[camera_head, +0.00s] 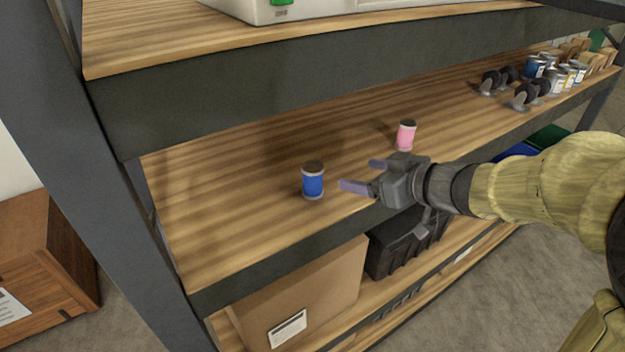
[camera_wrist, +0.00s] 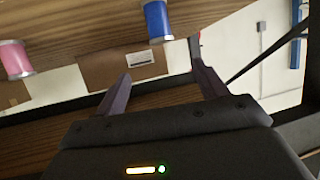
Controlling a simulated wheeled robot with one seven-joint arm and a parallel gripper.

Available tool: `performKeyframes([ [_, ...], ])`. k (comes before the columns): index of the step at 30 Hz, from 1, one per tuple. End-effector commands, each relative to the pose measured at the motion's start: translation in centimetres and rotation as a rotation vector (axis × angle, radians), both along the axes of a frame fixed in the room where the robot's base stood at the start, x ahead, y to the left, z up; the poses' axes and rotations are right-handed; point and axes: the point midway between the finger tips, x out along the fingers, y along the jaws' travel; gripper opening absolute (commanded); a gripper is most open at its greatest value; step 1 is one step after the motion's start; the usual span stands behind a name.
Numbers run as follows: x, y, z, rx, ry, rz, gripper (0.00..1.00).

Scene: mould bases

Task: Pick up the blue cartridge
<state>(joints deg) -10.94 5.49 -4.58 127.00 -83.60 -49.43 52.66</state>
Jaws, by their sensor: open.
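The blue cartridge (camera_head: 313,182) stands upright on the wooden middle shelf, near its front edge, with a dark top and pale rims. In the wrist view the blue cartridge (camera_wrist: 157,20) shows at the top, beyond the fingertips and roughly between their lines. My gripper (camera_head: 361,175) is open and empty, to the right of the blue cartridge and apart from it, its fingers pointing left towards it. Both fingers of my gripper (camera_wrist: 160,82) show in the wrist view with nothing between them.
A pink cartridge (camera_head: 405,135) stands on the same shelf behind my gripper. Casters (camera_head: 525,95) and several cans (camera_head: 550,75) are at the far right. An upper shelf (camera_head: 300,65) overhangs. A cardboard box (camera_head: 305,295) and a black crate (camera_head: 405,245) sit below. The shelf left of the blue cartridge is clear.

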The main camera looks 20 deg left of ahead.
Motion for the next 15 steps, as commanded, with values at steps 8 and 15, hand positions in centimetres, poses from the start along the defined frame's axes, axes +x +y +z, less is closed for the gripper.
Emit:
performKeyframes([
  [8, 1.5, 2.9, -1.4, -0.001, 0.003, 0.005, 0.72],
  [15, 3.4, 6.3, -3.0, -0.002, 0.002, 0.003, 0.72],
])
